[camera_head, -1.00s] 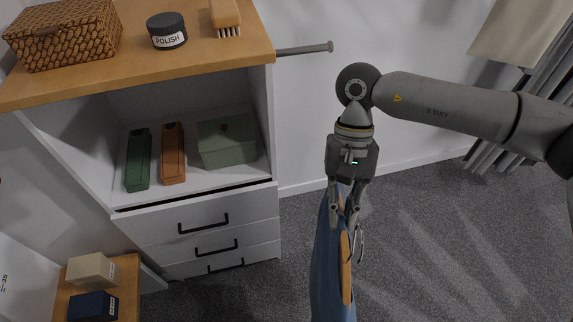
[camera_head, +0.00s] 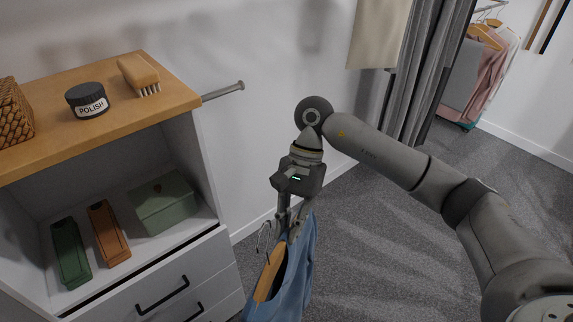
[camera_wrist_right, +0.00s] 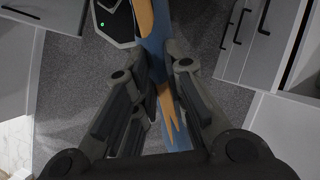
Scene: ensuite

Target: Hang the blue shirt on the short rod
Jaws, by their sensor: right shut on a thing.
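The blue shirt (camera_head: 292,285) hangs on a wooden hanger (camera_head: 269,274) below my right gripper (camera_head: 287,224). My right gripper points down and is shut on the shirt and hanger near one shoulder. The hanger's metal hook (camera_head: 263,238) stands free to the left of the fingers. In the right wrist view the shirt (camera_wrist_right: 152,45) and hanger wood (camera_wrist_right: 167,107) run between the fingers (camera_wrist_right: 155,90). The short rod (camera_head: 222,92) sticks out from the cabinet's right side, above and left of my gripper, apart from the hook. My left gripper is out of view.
The wooden cabinet top (camera_head: 130,110) holds a woven basket (camera_head: 14,112), a polish tin (camera_head: 87,99) and a brush (camera_head: 139,75). A green box (camera_head: 163,203) sits on the shelf below. A grey curtain (camera_head: 425,75) hangs behind my arm. Open carpet lies to the right.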

